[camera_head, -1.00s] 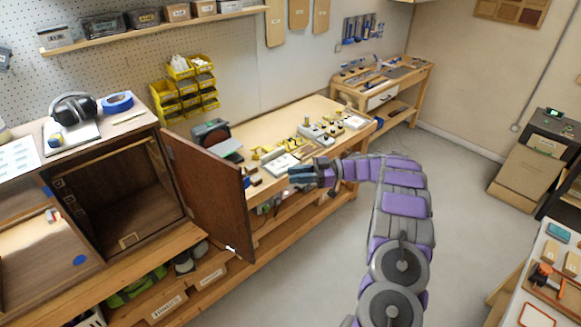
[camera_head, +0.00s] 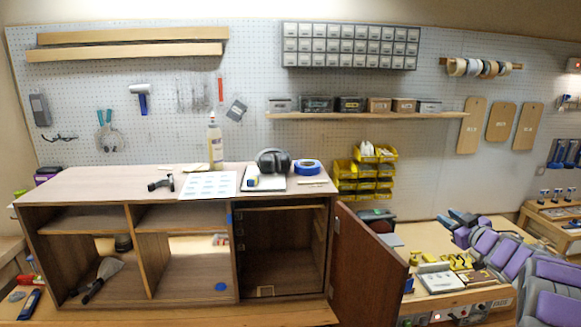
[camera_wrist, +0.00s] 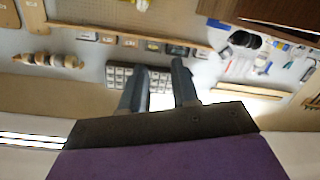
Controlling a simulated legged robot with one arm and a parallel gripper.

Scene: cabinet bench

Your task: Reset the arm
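My arm (camera_head: 500,255) is at the right of the head view, with purple and grey links. My gripper (camera_head: 461,216) points up and to the left, above the right-hand bench. In the wrist view my gripper (camera_wrist: 158,75) shows two dark fingers standing apart with nothing between them. The brown cabinet (camera_head: 180,186) stands left of my arm, its right compartment door (camera_head: 367,265) swung open towards the front. The gripper is to the right of the door and apart from it.
Tools and a grey device (camera_head: 440,282) lie on the bench below the gripper. Yellow bins (camera_head: 363,175) and a wall shelf (camera_head: 370,115) are behind. Ear muffs (camera_head: 273,161), blue tape (camera_head: 307,167) and a bottle (camera_head: 215,143) stand on the cabinet.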

